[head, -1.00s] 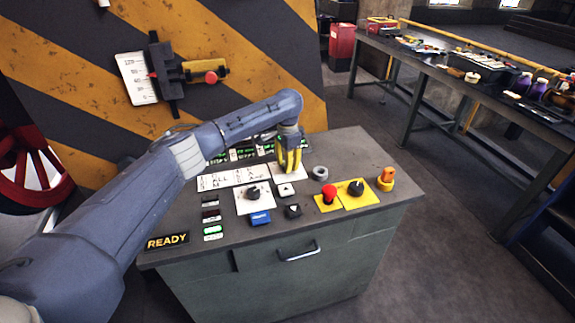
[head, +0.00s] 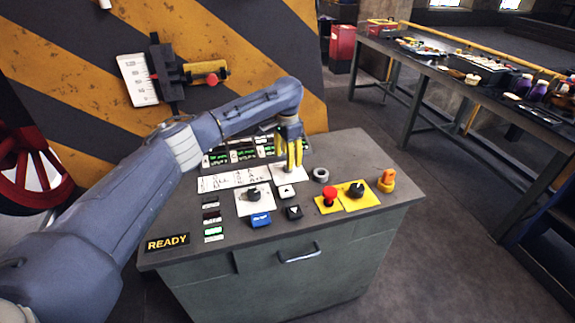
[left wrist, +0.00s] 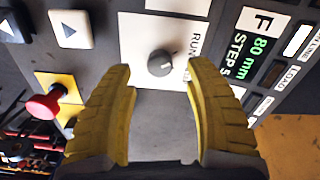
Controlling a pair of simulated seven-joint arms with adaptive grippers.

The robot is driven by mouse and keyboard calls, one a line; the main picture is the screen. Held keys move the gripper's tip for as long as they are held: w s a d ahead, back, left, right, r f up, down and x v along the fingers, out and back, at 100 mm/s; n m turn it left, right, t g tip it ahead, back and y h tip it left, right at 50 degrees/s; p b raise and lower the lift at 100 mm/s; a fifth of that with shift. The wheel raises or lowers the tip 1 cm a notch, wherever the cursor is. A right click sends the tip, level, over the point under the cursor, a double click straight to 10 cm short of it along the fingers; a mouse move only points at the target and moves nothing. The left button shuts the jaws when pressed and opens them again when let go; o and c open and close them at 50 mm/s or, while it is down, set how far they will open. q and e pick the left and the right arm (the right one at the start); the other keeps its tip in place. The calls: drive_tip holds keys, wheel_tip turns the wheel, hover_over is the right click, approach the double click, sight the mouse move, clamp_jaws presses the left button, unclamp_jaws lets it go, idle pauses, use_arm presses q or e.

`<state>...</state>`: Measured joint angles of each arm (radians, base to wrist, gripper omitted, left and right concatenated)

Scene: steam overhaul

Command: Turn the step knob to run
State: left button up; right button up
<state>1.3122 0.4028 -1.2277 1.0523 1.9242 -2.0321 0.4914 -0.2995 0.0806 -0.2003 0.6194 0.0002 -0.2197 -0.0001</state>
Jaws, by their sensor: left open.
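The step knob (left wrist: 161,63) is a small round dark grey knob on a white plate (left wrist: 140,35) marked RUN. A light mark shows on the knob; I cannot tell which setting it points at. My right gripper is not in view.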

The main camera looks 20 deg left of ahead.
use_arm(q)
wheel_tip(320, 180, up, 8)
idle(0.4)
